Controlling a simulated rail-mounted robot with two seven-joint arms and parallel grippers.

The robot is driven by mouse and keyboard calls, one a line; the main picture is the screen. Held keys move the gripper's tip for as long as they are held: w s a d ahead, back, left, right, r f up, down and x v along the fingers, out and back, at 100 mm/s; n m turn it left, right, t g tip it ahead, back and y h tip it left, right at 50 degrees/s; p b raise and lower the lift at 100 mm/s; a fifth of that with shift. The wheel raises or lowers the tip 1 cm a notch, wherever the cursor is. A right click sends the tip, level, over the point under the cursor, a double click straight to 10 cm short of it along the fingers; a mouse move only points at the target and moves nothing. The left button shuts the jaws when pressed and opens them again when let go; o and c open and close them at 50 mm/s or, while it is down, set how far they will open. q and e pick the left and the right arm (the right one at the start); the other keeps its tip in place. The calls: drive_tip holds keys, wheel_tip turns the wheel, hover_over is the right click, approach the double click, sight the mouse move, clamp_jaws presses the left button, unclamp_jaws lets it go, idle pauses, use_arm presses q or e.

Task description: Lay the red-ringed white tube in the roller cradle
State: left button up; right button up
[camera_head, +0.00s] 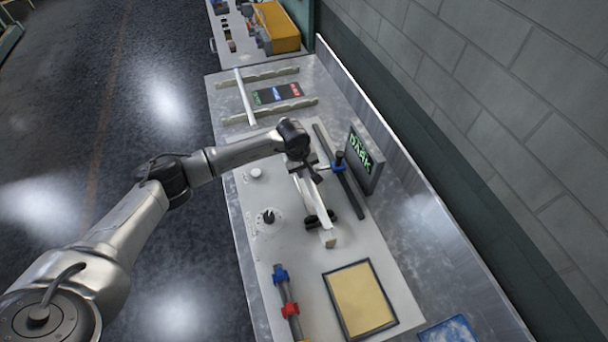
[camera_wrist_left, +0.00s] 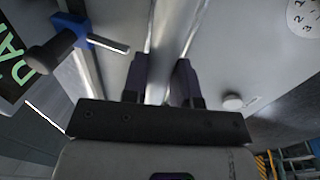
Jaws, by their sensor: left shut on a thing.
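My left gripper (camera_head: 303,172) is shut on a pale, whitish tube (camera_head: 312,200), which runs lengthwise along the bench. In the left wrist view the tube (camera_wrist_left: 172,45) passes between the two dark fingers (camera_wrist_left: 163,82). I cannot make out a red ring on it. Dark rollers (camera_head: 332,215), which look like the roller cradle, lie by the tube's near part. I cannot tell whether the tube touches them. Another pale tube (camera_head: 243,95) lies across two notched rails (camera_head: 268,75) farther back. My right gripper is not in view.
A dark rail with a blue clamp (camera_head: 338,158) and a green-lettered display (camera_head: 366,160) stand right of the gripper. A dial (camera_head: 268,217) is on the left. A rod with blue and red fittings (camera_head: 290,309) and a yellow framed pad (camera_head: 360,298) lie nearer.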

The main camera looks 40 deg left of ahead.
sight(303, 171)
use_arm(q)
wheel_tip(303, 171, down, 3)
drive_tip(key=shift+d, duration=0.1)
drive_tip(key=shift+f, duration=0.15)
drive_tip(key=shift+f, duration=0.1)
drive_tip(key=o, duration=0.9)
drive_tip(key=shift+o, duration=0.2)
drive_tip(key=shift+r+p, duration=0.25)
drive_tip(key=shift+p, duration=0.1)
drive_tip(key=shift+s+r, duration=0.1)
drive_tip(key=shift+r, duration=0.2)
wheel_tip(303, 171, up, 11)
drive_tip(key=s+a+b, duration=0.1)
drive_tip(key=s, duration=0.1)
drive_tip(key=shift+a+b, duration=0.15)
drive_tip(key=shift+b, duration=0.25)
